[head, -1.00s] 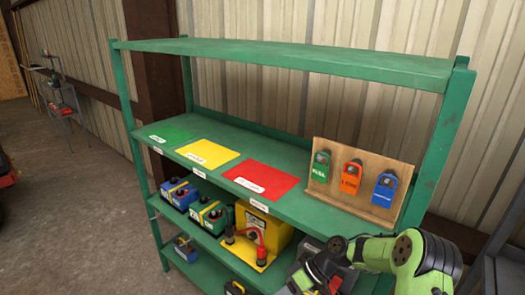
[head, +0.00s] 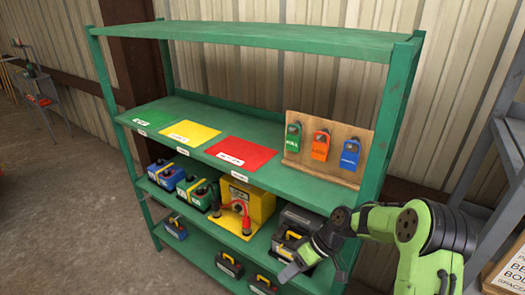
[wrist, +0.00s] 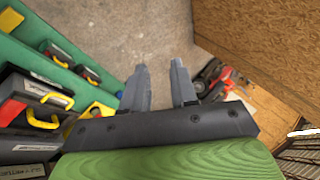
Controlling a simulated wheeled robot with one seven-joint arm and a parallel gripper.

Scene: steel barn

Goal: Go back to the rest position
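My gripper (head: 290,270) is in front of the green shelf unit (head: 280,37), at the height of its lower boards, at the right end. In the wrist view my gripper (wrist: 160,78) shows two grey fingers with a clear gap between them and nothing held. My green arm bends in from the lower right of the head view. The fingers point past the shelf over the concrete floor.
The middle board holds green (head: 168,135), yellow (head: 190,132) and red (head: 240,153) mats and a wooden board (head: 335,165) with three hanging tags. Batteries and a yellow charger (head: 247,200) fill the lower boards. A grey rack (head: 505,150) stands at right.

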